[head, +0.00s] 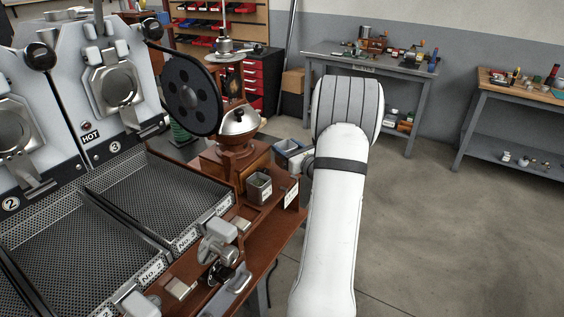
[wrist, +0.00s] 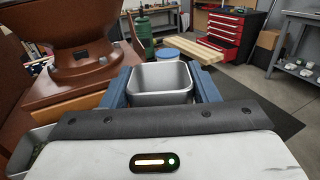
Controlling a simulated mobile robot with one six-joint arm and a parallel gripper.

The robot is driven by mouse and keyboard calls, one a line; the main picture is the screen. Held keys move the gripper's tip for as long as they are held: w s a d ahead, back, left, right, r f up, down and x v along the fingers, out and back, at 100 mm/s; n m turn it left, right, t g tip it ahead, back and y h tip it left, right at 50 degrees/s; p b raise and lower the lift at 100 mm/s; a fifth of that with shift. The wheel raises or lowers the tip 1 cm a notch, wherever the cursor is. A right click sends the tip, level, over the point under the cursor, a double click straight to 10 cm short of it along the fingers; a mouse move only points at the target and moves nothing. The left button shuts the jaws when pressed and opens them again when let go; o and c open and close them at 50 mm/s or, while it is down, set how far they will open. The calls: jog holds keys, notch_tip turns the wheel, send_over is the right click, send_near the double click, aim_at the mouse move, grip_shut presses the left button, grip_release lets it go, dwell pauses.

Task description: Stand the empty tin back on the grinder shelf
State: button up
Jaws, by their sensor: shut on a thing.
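My gripper (head: 290,155) is shut on a square grey metal tin (wrist: 160,80). In the wrist view the tin sits upright between the two blue fingers, its open top showing a bare inside. In the head view the tin (head: 287,146) is just right of the grinder (head: 236,135), which has a silver dome, a brown body and a black wheel. The brown grinder shelf (head: 268,222) runs below and in front of it. My white arm hides part of the area right of the tin. The tin's underside is hidden.
Another square tin (head: 259,187) stands on the shelf in front of the grinder; its edge shows at lower left in the wrist view (wrist: 30,150). The roaster's perforated trays (head: 180,205) lie left. A white label (head: 291,195) marks the shelf's right end. Open floor lies right.

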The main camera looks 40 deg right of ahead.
jog(key=shift+a+f, duration=0.2)
jog(key=shift+f, duration=2.1)
jog(key=shift+f, duration=0.2)
jog(key=o, duration=1.1)
jog(key=shift+r, duration=0.1)
jog(key=shift+r, duration=0.15)
jog(key=shift+s, duration=0.35)
jog(key=s+b, duration=0.1)
jog(key=s, duration=1)
jog(key=shift+s, duration=0.15)
